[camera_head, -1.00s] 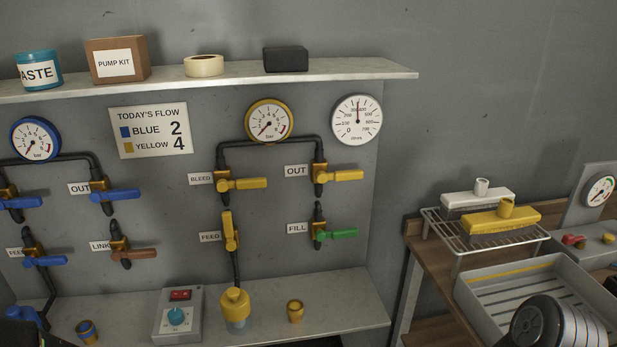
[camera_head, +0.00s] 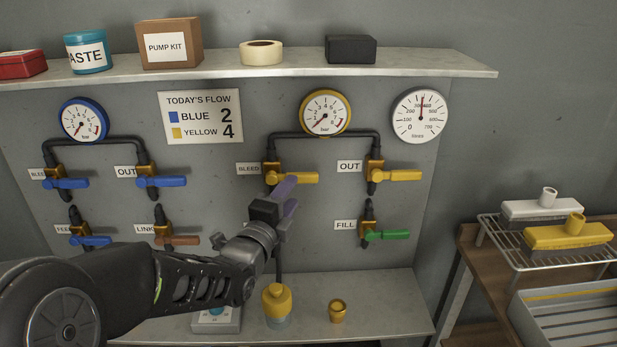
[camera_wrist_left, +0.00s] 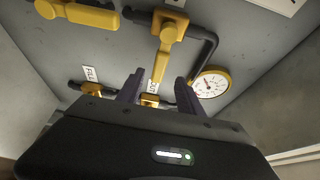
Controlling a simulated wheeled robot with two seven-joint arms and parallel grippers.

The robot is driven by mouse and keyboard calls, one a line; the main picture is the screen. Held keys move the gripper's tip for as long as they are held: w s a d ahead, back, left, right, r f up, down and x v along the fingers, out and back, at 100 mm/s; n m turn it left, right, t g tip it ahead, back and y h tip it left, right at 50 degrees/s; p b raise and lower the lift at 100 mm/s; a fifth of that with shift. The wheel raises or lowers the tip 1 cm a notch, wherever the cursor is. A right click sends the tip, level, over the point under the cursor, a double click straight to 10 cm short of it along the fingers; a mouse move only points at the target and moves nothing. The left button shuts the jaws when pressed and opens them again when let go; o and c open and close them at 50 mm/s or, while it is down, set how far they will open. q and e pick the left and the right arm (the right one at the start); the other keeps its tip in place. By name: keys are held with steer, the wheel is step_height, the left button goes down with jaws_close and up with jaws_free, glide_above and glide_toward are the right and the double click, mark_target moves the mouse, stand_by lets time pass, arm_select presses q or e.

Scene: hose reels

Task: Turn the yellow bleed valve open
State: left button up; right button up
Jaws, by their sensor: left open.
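The yellow bleed valve (camera_head: 297,177) is right of the BLEED label (camera_head: 248,169), its handle pointing right, across the dark vertical pipe. My left gripper (camera_head: 285,192) is open with purple fingers, just below and in front of this handle, overlapping its left part in the head view. In the left wrist view the bleed valve handle (camera_wrist_left: 168,45) lies ahead of the open fingers (camera_wrist_left: 158,88), pointing toward the space between them. I see no clear contact. The yellow gauge (camera_head: 325,112) stands above, its needle low. My right gripper is not in view.
The yellow OUT valve (camera_head: 393,175) is right of the bleed valve, with the green FILL valve (camera_head: 385,235) below it. My arm hides the feed valve in the head view; its yellow handle (camera_wrist_left: 80,12) shows in the left wrist view. A shelf (camera_head: 450,65) runs above.

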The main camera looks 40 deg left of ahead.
mark_target(300, 181)
arm_select(q)
steer(key=shift+w+a, duration=0.1)
steer(key=shift+w, duration=0.05)
steer(key=p+x, duration=0.2)
steer(key=x, duration=0.5)
steer(key=shift+w, duration=0.25)
steer(key=shift+c, duration=0.5)
jaws_close()
steer(key=shift+f, duration=0.1)
stand_by(0.8)
